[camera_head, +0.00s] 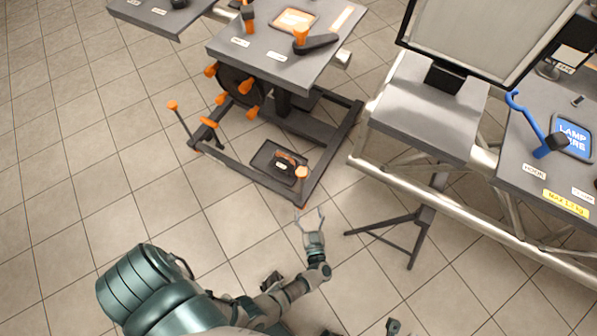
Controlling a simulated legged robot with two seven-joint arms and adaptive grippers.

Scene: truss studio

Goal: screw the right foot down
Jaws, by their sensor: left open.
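The right foot's screw has an orange knob (302,172) on top, at the front right corner of the dark base frame (262,180) of a wheeled-looking stand. The knob stands above the frame; how far the screw is down I cannot tell. My left gripper (309,213) is open and empty, just below the knob in the picture and apart from it. Its fingers point up towards that corner. A second orange-knobbed screw (173,105) stands at the left corner of the same frame. My right gripper is not in view.
A dark tray (262,158) with a small orange-handled item lies inside the base frame. A handwheel with orange grips (240,88) is on the stand's side. A truss bench (440,193) and a black tripod leg (385,228) stand to the right. The tiled floor at left is clear.

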